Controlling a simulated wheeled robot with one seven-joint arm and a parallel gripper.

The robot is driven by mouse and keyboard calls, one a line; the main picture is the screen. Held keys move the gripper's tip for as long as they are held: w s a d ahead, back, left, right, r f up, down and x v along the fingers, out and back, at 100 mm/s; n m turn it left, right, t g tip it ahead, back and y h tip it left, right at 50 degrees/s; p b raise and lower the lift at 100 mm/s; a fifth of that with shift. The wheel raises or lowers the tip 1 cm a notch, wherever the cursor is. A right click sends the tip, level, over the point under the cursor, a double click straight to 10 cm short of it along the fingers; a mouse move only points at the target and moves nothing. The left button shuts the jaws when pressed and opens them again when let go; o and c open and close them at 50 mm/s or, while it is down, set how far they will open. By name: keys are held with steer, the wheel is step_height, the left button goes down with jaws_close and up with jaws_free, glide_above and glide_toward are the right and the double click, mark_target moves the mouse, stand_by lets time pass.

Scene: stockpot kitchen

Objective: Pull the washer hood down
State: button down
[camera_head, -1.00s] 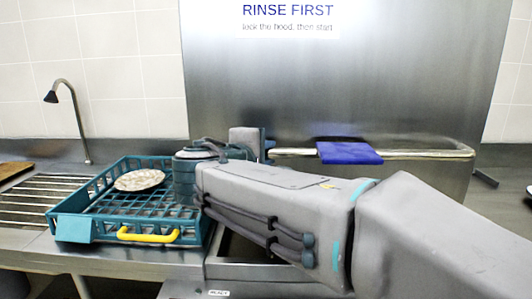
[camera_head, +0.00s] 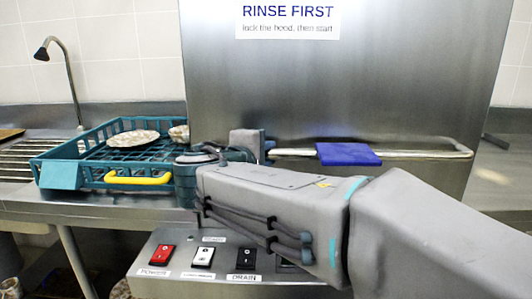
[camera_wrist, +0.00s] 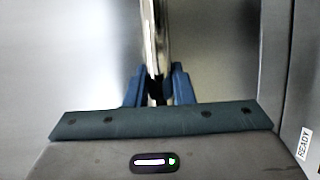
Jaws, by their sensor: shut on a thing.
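The washer hood (camera_head: 340,85) is a big brushed-steel panel filling the middle of the head view, with a "RINSE FIRST" sign near its top. A horizontal bar handle (camera_head: 420,153) runs across its lower front. My gripper (camera_head: 268,150) is at the left part of this handle. In the wrist view the blue fingers (camera_wrist: 157,90) close on the bar (camera_wrist: 154,35), one on each side. My forearm hides much of the hood's lower front and the area below it.
A blue cloth (camera_head: 348,154) hangs over the handle. A teal rack (camera_head: 62,174) with a plate (camera_head: 132,138) and a bowl stands on the left counter. A panel with red (camera_head: 163,255), white and black switches is below. A tap (camera_head: 68,75) stands at left.

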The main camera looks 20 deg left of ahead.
steer(key=shift+f, duration=0.55)
steer(key=c, duration=1.3)
jaws_free()
steer(key=shift+o, duration=0.2)
steer(key=shift+r, duration=0.15)
steer(key=shift+s+r, duration=0.1)
steer(key=shift+s, duration=0.2)
steer(key=p+v, duration=0.1)
steer(key=v, duration=1.2)
steer(key=shift+s, duration=0.1)
